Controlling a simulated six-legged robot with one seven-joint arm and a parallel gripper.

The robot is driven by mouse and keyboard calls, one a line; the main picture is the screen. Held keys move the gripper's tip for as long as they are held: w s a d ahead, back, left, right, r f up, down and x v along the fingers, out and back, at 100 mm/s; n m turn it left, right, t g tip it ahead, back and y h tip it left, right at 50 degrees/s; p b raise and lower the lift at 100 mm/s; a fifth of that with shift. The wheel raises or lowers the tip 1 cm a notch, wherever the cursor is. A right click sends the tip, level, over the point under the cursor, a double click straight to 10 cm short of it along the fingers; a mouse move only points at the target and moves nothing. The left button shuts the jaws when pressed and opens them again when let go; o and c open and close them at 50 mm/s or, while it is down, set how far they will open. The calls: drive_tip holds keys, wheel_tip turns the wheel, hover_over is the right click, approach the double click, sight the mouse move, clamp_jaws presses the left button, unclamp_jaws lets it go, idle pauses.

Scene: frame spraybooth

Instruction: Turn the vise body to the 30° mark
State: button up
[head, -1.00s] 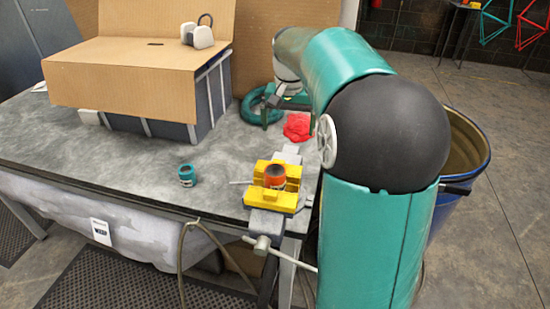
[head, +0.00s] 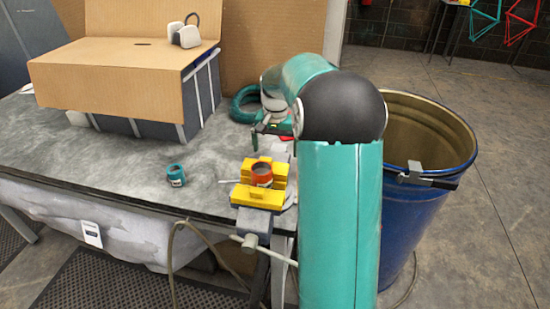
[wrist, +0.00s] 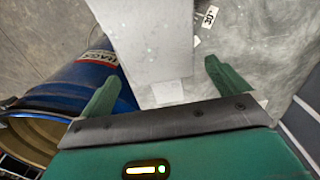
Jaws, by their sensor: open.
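The vise (head: 250,223) stands at the right front corner of the bench, with yellow jaw covers (head: 255,199) and an orange-rimmed dark cylinder (head: 261,175) between them. My gripper (head: 268,132) is behind the vise in the head view, partly hidden by my arm. In the wrist view my gripper (wrist: 161,70) is open. A flat grey metal part (wrist: 148,38), which looks like part of the vise, extends between its fingers; I cannot tell whether they touch it. A white 30° label (wrist: 208,17) lies on the grey surface right of that part.
A blue rag drum (head: 405,215) stands right of the bench; it also shows in the wrist view (wrist: 88,72). A teal cup (head: 176,176) sits on the bench (head: 110,160). A cardboard-covered crate (head: 120,80) and a green coil (head: 240,102) are farther back.

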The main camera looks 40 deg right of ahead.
sight(275, 155)
wheel_tip(275, 155, down, 5)
drive_tip(key=shift+r, duration=0.2)
drive_tip(key=c, duration=1.3)
